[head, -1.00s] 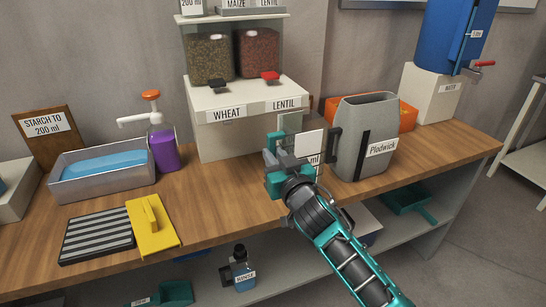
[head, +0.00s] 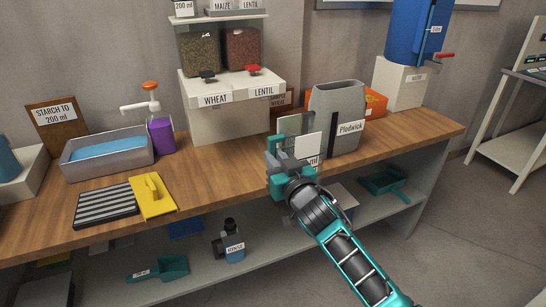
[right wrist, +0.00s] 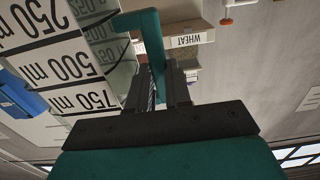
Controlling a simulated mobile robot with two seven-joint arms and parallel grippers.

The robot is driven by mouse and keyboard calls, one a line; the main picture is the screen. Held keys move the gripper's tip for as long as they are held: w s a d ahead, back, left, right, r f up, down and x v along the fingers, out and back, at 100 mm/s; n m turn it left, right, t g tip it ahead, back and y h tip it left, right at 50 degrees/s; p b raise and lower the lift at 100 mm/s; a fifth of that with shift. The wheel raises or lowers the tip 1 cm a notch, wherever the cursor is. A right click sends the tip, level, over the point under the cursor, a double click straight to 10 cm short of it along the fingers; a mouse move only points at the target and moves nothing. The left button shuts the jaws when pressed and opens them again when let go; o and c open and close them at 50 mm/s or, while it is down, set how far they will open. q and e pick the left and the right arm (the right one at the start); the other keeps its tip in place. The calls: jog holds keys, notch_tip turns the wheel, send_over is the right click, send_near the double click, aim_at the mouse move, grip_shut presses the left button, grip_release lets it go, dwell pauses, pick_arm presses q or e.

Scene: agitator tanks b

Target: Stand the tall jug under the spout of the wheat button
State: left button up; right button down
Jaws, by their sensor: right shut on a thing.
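My right gripper (head: 287,172) is shut on the teal handle (right wrist: 150,45) of a clear jug (head: 299,128). The jug has a white panel, and the right wrist view shows it with 250, 500 and 750 ml marks (right wrist: 60,68). It is held in front of the bench's grey container; its base is hidden behind the gripper. The dispenser (head: 228,120) stands at the back of the bench. Its black wheat button (head: 208,75) is above the WHEAT label (head: 215,98); the spout cannot be made out. My left gripper is not in view.
The grey Plodwick container (head: 340,105) stands right behind the jug, near an orange bin (head: 374,102). Bare bench (head: 215,170) is in front of the dispenser.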

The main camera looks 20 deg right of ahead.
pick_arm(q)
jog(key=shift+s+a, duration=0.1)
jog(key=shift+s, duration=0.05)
pick_arm(e)
jog(key=s+a+r+h, duration=0.1)
jog(key=s, duration=1.7)
jog(key=shift+m, duration=0.4)
jog(key=shift+w+a, duration=0.1)
jog(key=shift+w, duration=0.05)
